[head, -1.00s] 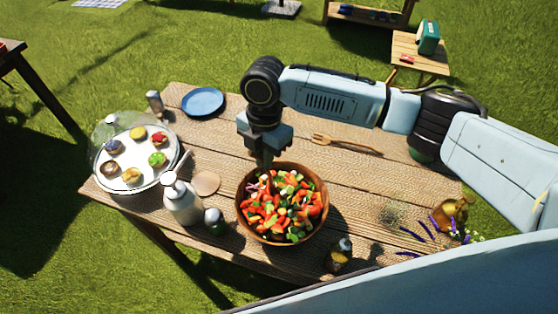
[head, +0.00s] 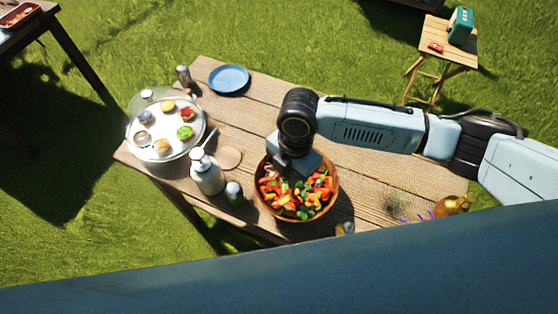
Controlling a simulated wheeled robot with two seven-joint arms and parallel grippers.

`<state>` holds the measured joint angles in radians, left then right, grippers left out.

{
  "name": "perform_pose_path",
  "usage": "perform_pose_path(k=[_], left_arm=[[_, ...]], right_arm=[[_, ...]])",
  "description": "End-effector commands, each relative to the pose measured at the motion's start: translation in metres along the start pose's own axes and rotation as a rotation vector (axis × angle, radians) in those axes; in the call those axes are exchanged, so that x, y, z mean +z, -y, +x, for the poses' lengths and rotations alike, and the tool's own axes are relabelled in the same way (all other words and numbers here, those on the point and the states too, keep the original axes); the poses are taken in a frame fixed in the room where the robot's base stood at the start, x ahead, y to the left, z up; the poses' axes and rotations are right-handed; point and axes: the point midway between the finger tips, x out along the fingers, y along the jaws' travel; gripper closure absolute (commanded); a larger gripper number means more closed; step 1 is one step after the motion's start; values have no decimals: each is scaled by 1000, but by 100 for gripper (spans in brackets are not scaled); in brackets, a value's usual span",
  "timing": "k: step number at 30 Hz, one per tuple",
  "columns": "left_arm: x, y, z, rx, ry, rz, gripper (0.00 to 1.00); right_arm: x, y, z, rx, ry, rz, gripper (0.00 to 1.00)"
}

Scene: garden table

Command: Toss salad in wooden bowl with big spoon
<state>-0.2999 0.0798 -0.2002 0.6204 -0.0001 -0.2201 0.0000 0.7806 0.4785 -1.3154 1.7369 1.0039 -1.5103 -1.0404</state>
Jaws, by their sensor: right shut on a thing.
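The wooden bowl (head: 334,199) stands near the table's front edge, filled with chopped red, orange, green and white salad (head: 296,196). My right gripper (head: 293,167) points down over the back part of the bowl, close to the salad. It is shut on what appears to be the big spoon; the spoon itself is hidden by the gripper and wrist. My left gripper is not in view.
A cake stand with several small cakes (head: 167,150) is further left. A blue plate (head: 230,79) lies at the back. A golden jar (head: 452,205) is at right.

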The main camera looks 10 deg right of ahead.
Motion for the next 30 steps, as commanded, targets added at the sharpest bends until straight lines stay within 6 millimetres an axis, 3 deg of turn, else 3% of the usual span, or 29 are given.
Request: perform_pose_path(k=[5,11,17,24,30], left_arm=[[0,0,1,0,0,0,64],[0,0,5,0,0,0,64],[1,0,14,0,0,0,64],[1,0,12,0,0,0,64],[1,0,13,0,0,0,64]], right_arm=[[17,19,3,-1,1,4,100],[42,20,8,1,1,5,100],[63,3,8,1,1,5,100],[68,-17,-1,2,1,2,100],[71,-22,-3,0,0,2,100]])
